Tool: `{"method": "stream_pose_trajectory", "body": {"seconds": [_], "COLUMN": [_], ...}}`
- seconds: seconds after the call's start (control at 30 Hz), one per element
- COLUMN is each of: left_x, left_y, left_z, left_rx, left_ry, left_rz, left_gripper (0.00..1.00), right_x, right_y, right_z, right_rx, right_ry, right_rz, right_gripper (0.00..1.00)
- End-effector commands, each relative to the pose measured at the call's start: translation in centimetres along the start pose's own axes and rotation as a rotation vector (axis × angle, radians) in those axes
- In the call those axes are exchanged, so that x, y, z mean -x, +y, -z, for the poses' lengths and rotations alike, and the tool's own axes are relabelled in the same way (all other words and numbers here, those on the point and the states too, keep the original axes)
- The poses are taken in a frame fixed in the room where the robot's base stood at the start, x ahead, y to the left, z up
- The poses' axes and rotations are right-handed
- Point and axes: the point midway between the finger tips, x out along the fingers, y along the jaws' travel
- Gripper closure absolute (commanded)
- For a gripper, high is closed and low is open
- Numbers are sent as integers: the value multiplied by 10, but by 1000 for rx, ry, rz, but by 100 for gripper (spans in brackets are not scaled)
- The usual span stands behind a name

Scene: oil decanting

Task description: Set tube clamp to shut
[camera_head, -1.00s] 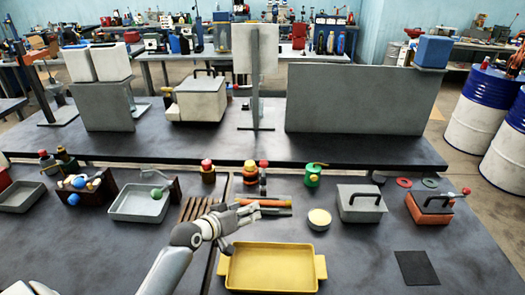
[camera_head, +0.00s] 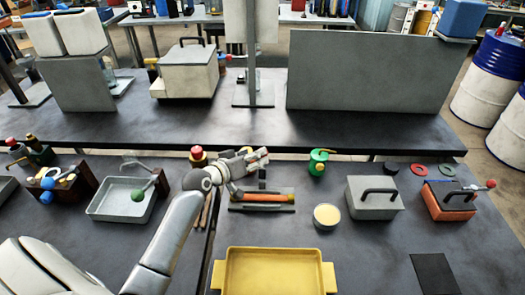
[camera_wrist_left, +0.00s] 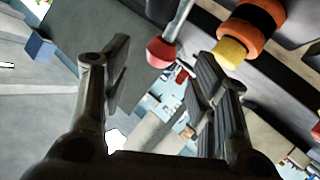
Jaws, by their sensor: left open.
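In the left wrist view a red ball knob (camera_wrist_left: 160,52) on a grey rod shows between the open fingers of my left gripper (camera_wrist_left: 162,62). I cannot tell how deep it sits between them; no grip on it shows. An orange, black and yellow cylinder (camera_wrist_left: 246,30) is right of the knob. These may belong to the tube clamp, but I cannot tell for sure. In the head view my left gripper (camera_head: 258,158) hides that spot, behind a grey plate with an orange tube (camera_head: 265,198). My right gripper is not in view.
A green can (camera_head: 318,161) stands right of the gripper and a red-capped bottle (camera_head: 198,155) left of it. A yellow tray (camera_head: 273,252), a round cream-topped tub (camera_head: 327,216) and a grey lidded box (camera_head: 374,210) stand nearer. A raised grey bench (camera_head: 260,128) runs behind.

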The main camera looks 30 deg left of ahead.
Motion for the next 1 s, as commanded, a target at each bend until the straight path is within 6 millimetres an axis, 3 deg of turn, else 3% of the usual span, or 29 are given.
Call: {"method": "stream_pose_trajectory", "body": {"seconds": [0.2,0.4,0.83,1.0], "left_x": [-32,-51,-58,-58], "left_y": [1,0,0,0], "left_z": [1,0,0,0], "left_rx": [1,2,-1,-1], "left_ry": [-1,0,0,0], "left_rz": [0,0,1,1], "left_gripper": [46,46,46,65], "right_x": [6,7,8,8], "right_y": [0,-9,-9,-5], "right_z": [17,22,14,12], "right_rx": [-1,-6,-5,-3], "right_ry": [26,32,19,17], "right_rz": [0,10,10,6], "right_gripper": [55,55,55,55]}}
